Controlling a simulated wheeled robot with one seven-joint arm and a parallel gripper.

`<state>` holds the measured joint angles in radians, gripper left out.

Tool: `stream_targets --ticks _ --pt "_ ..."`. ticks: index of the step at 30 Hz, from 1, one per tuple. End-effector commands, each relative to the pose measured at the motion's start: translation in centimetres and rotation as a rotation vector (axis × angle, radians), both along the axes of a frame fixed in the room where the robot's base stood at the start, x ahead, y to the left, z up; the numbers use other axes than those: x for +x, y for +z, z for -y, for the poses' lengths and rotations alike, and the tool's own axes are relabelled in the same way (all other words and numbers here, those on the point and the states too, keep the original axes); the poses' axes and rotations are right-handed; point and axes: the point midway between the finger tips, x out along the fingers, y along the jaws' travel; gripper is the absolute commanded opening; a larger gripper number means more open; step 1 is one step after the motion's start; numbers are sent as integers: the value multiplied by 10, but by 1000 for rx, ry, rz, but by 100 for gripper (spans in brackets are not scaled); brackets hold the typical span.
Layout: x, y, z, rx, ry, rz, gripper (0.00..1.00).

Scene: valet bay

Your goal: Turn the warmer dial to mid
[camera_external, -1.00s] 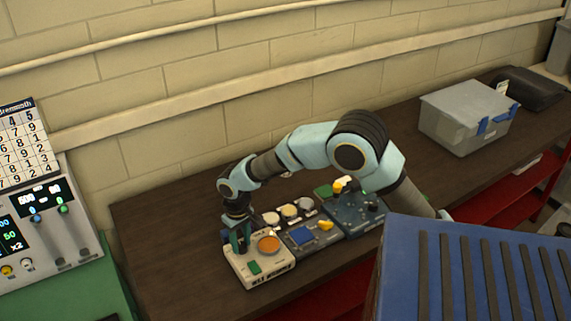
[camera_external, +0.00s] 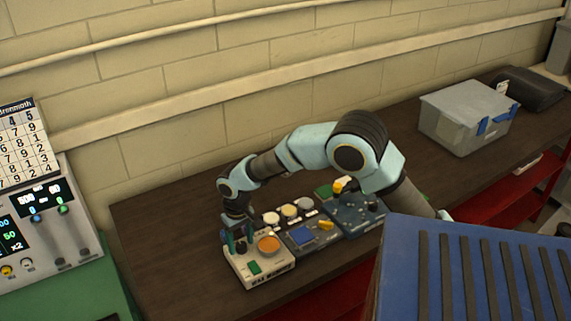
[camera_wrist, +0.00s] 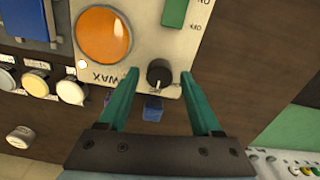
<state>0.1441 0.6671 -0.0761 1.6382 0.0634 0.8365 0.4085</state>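The warmer is a cream box (camera_external: 270,274) at the near left end of the bench row, with an orange round pan (camera_external: 268,244) and a green switch (camera_external: 254,267). In the wrist view its cream top (camera_wrist: 138,58) carries upside-down "WAX" lettering. The black dial (camera_wrist: 159,72) sits at its edge, a pale mark on its lower side in the picture. My gripper (camera_wrist: 160,73) is open, its teal fingertips on either side of the dial with visible gaps. In the external view my gripper (camera_external: 238,244) is low over the warmer's back left corner.
A unit with a blue panel (camera_external: 302,235) and a dark blue unit with knobs (camera_external: 352,214) stand right of the warmer. Several round pale caps (camera_external: 289,210) lie behind. A blue block (camera_wrist: 153,108) shows between my fingers. The bench left of the warmer is clear.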

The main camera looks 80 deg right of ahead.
Motion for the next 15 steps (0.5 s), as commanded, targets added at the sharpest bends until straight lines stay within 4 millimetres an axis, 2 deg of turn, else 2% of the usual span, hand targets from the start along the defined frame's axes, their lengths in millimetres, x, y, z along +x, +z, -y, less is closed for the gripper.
stream_targets --ticks 10,15 --pt "0 2 0 0 0 0 71" --pt "0 24 0 0 0 2 71"
